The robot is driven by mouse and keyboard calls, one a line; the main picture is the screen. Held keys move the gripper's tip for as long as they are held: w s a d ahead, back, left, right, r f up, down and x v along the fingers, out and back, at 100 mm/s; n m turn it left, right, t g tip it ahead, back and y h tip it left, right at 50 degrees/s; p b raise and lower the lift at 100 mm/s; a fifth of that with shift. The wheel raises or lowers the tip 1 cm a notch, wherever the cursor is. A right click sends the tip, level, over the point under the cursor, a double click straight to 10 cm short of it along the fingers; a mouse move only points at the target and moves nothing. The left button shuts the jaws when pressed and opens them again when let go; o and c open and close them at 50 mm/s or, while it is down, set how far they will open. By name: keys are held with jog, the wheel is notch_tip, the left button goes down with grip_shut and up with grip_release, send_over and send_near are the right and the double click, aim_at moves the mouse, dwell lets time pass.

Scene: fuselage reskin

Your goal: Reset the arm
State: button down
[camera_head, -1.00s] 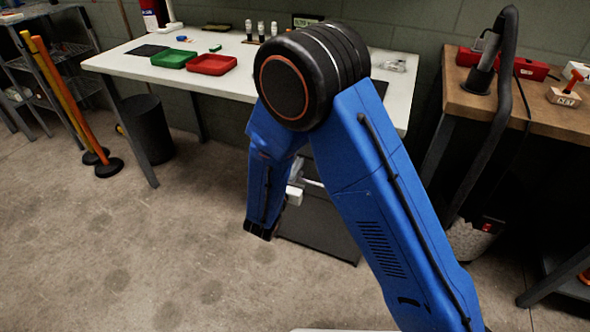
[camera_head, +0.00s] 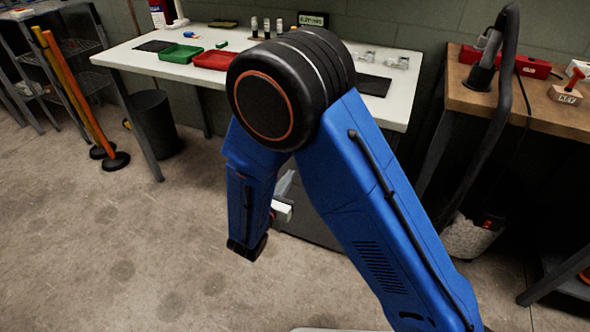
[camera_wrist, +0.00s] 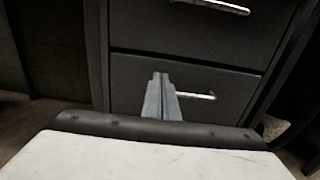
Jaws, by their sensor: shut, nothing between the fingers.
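My arm is bent in the middle of the head view, its elbow raised in front of the white table and its forearm hanging down. In the wrist view my gripper (camera_wrist: 161,76) is shut and empty, its two grey fingers together. They point toward a dark drawer cabinet (camera_wrist: 130,68) with bright handles, and overlap its lower drawer in the picture. I cannot tell the gap between them. In the head view the cabinet (camera_head: 312,232) is mostly hidden behind my arm, and the fingertips are not clear there.
The white table (camera_head: 133,58) carries a green tray (camera_head: 181,54), a red tray (camera_head: 213,60) and small items. A wooden bench (camera_head: 545,115) stands right. A black bin (camera_head: 153,125) and orange-yellow posts (camera_head: 85,105) stand left. The floor (camera_head: 130,250) at front left is clear.

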jog(key=shift+v, duration=2.2)
jog(key=s+d+r+m+g+h, duration=0.2)
jog(key=d+r+m+g, duration=0.25)
jog(key=d, duration=0.55)
jog(key=s+d+r+m+g+h, duration=0.15)
jog(key=d+r+m+g, duration=0.35)
jog(key=d, duration=0.6)
jog(key=s+d+r+m+g+h, duration=0.1)
jog(key=s+d+r+m+g, duration=0.15)
jog(key=d+m, duration=0.6)
jog(key=s+d+r+m+g+y, duration=0.2)
jog(key=s+d+m+g+y, duration=0.25)
jog(key=s+d, duration=0.4)
jog(key=s+r+m+t+y, duration=0.4)
jog(key=s+r+m+y, duration=0.1)
jog(key=s+m, duration=0.4)
jog(key=shift+s+a+y, duration=0.2)
jog(key=shift+a+y, duration=0.3)
jog(key=shift+y, duration=0.1)
jog(key=shift+m, duration=0.25)
